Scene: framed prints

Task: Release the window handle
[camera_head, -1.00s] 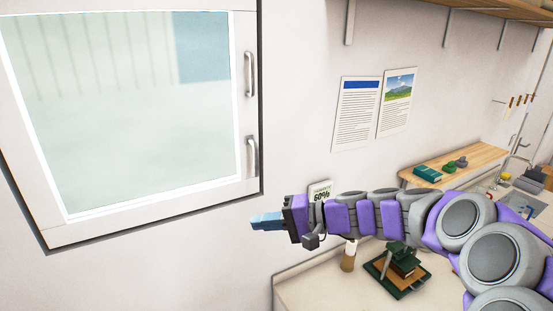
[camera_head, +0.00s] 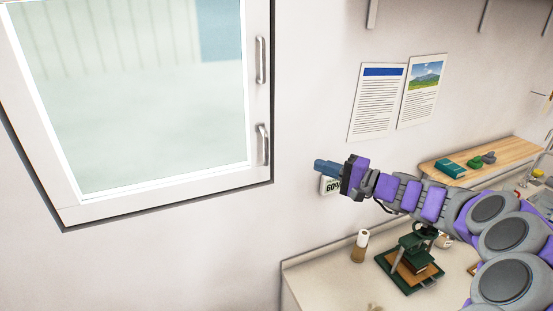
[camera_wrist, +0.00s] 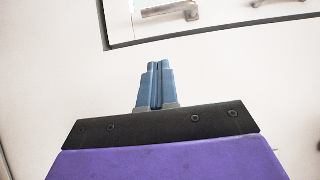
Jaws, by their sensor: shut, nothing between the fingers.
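The window (camera_head: 150,110) has a white frame and pale glass and fills the upper left of the head view. Two grey metal handles are on its right side, an upper handle (camera_head: 260,60) and a lower handle (camera_head: 263,144). My gripper (camera_head: 318,166) is to the right of the lower handle, apart from it, with blue fingers pointing left. In the wrist view the fingers (camera_wrist: 155,70) are closed together with nothing between them.
Two papers, one with text (camera_head: 377,100) and one with a landscape (camera_head: 422,90), are on the wall. A small "60%" display (camera_head: 330,187) is behind my gripper. A counter below bears a brown-and-white bottle (camera_head: 360,246) and a green press-like object (camera_head: 410,265). A wooden shelf (camera_head: 500,155) is at right.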

